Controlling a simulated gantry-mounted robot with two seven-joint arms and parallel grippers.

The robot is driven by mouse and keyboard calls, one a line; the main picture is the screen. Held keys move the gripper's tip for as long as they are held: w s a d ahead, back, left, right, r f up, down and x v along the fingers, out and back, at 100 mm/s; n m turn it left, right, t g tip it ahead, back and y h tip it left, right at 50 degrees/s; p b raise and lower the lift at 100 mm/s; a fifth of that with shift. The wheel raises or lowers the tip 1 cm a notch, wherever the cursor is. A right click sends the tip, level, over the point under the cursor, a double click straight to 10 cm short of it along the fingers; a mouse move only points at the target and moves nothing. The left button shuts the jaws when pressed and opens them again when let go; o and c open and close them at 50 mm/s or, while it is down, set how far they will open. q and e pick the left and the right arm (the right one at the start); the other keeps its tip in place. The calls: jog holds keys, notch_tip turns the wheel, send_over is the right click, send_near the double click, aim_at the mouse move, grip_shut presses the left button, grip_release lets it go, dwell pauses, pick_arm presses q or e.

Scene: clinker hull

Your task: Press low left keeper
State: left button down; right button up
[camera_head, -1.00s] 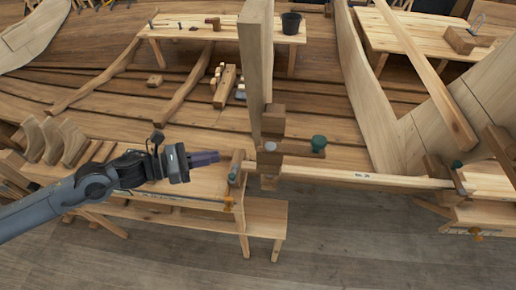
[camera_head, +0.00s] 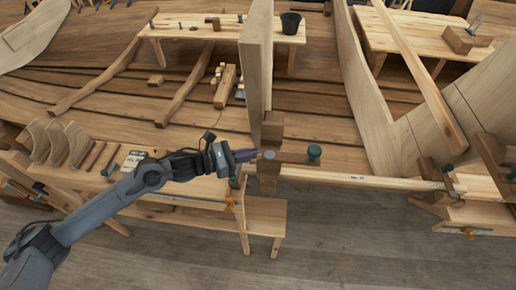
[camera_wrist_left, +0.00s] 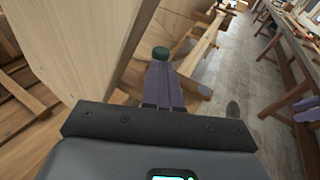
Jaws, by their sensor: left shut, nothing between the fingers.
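My left gripper (camera_head: 256,155) is shut and empty, its purple fingers pointing right. Its tips are at a grey-topped peg (camera_head: 269,155) by the foot of the upright plank; I cannot tell whether they touch. A short wooden bar (camera_head: 294,158) runs right from there to a dark green knob (camera_head: 314,152). In the left wrist view a green knob (camera_wrist_left: 161,53) shows just beyond the shut fingertips. I cannot tell which part is the low left keeper.
The upright plank (camera_head: 257,60) stands close behind the left gripper. A long pale rail (camera_head: 370,181) runs right to another green knob (camera_head: 448,167). A low bench (camera_head: 265,211) is below. A table with a black bucket (camera_head: 291,23) stands at the back.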

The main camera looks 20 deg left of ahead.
pick_arm(q)
jog(key=shift+p+x, duration=0.4)
jog(key=shift+x, duration=0.95)
pick_arm(e)
jog(key=shift+r, duration=0.65)
jog(key=shift+a, duration=0.15)
